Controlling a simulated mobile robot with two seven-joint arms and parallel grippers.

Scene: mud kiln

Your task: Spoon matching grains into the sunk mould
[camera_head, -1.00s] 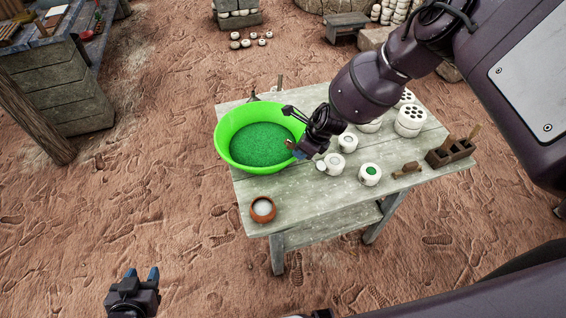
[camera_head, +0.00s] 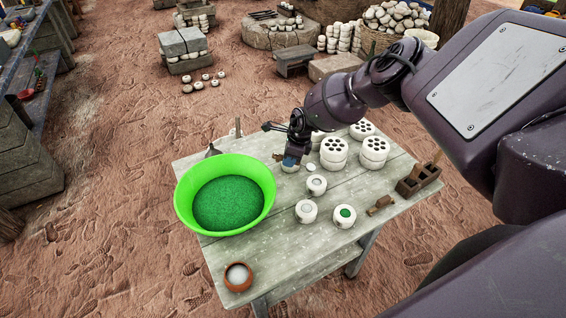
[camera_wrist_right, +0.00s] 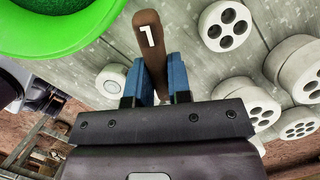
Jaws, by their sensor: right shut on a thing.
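My right gripper (camera_head: 291,160) is shut on a brown handle (camera_wrist_right: 150,45) marked "1". It is beyond the nearer small white moulds, right of the green bowl (camera_head: 265,205). The handle's working end is not clear. The bowl holds green grains (camera_head: 228,203). One small white mould (camera_head: 345,222) has green grains in its hollow. Two others, one beside it (camera_head: 306,213) and one farther back (camera_head: 316,187), show pale hollows. Which mould is the sunk one, I cannot tell. My left gripper is out of view.
Larger white moulds with several holes (camera_head: 374,158) stand at the table's back right. A brown block holder (camera_head: 418,182) and a small brown piece (camera_head: 380,205) lie at the right. A terracotta bowl (camera_head: 238,284) with pale contents stands at the front. The front table (camera_head: 290,265) has bare room.

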